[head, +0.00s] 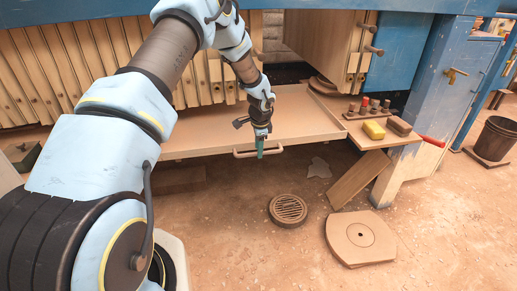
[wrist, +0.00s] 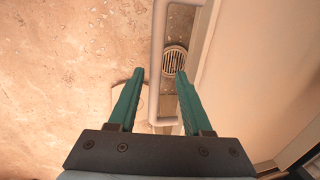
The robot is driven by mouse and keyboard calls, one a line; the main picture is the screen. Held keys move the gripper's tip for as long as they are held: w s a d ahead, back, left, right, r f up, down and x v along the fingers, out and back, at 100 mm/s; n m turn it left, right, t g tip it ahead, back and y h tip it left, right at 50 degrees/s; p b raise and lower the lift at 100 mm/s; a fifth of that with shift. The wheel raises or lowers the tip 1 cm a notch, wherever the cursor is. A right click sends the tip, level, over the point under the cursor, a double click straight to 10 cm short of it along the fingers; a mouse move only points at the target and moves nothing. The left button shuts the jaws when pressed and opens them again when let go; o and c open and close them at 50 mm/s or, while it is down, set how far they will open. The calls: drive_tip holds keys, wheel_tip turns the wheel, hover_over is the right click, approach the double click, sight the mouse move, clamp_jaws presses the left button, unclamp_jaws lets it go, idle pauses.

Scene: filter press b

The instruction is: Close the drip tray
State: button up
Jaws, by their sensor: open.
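The drip tray (head: 205,138) is a wide, shallow tan tray below the row of press plates. It juts out from under the press toward me. Its pale bar handle (head: 239,154) is on the front edge. My gripper (head: 260,151) points down at the middle of this handle. In the wrist view, my gripper (wrist: 160,76) is open, with a green finger on either side of the handle bar (wrist: 155,95). The bar lies between the fingers in the picture, with gaps on both sides. The tray (wrist: 255,65) fills the right of that view.
A side shelf (head: 364,142) holds a yellow sponge (head: 374,130) and other small items right of the tray. A round floor drain (head: 288,210), a leaning board (head: 358,180) and a flat plate (head: 360,238) are on the floor. The floor before the handle is mostly clear.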

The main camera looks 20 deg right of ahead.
wheel_tip(320, 180, up, 10)
drive_tip(key=s+b, duration=0.2)
drive_tip(key=shift+a+r, duration=0.15)
idle(0.4)
drive_tip(key=s+a+r+n, duration=0.3)
drive_tip(key=a+r+n, duration=0.1)
drive_tip(key=a, duration=0.5)
drive_tip(key=s+a+r+n, duration=0.3)
drive_tip(key=a+n, duration=0.1)
drive_tip(key=a, duration=0.5)
drive_tip(key=s+a+r+n, duration=0.3)
drive_tip(key=s+a+n, duration=0.7)
drive_tip(key=s+a, duration=0.3)
drive_tip(key=shift+s+a+g, duration=0.3)
drive_tip(key=shift+s+a, duration=0.1)
drive_tip(key=shift+s, duration=0.1)
drive_tip(key=shift+r, duration=0.1)
